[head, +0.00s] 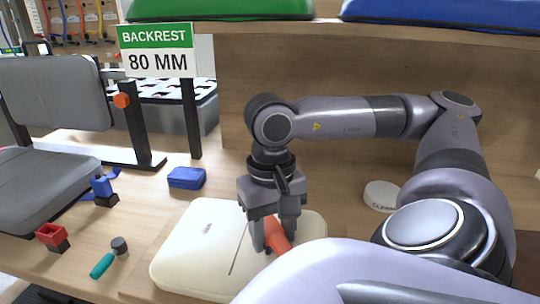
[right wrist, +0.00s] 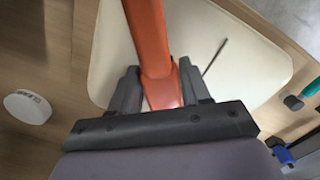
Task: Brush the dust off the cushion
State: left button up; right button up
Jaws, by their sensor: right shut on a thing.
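The cream cushion (head: 185,250) lies flat on the wooden table, and it also shows in the right wrist view (right wrist: 115,45). A thin dark line (head: 238,250) runs across its top; I cannot tell if it is dust, a seam or a mark. My right gripper (head: 267,243) points down over the right part of the cushion. It is shut on an orange handle (head: 276,236), which also shows between the fingers in the right wrist view (right wrist: 147,40). The handle's working end is hidden, so I cannot tell whether bristles touch the cushion. My left gripper is not in view.
A grey seat with backrest (head: 55,95) stands at the left. A blue block (head: 187,178), a red block (head: 50,234) and a teal-handled tool (head: 103,264) lie left of the cushion. A round white tin (head: 381,196) stands right. A shelf (head: 380,38) crosses above.

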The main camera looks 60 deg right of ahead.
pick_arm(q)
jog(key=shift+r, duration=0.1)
pick_arm(e)
jog(key=shift+r, duration=0.1)
notch_tip(320, 180, up, 6)
jog(key=p, duration=0.4)
notch_tip(320, 180, up, 2)
jog(key=shift+r+p, duration=0.1)
jog(key=shift+p, duration=0.8)
jog(key=shift+r, duration=0.3)
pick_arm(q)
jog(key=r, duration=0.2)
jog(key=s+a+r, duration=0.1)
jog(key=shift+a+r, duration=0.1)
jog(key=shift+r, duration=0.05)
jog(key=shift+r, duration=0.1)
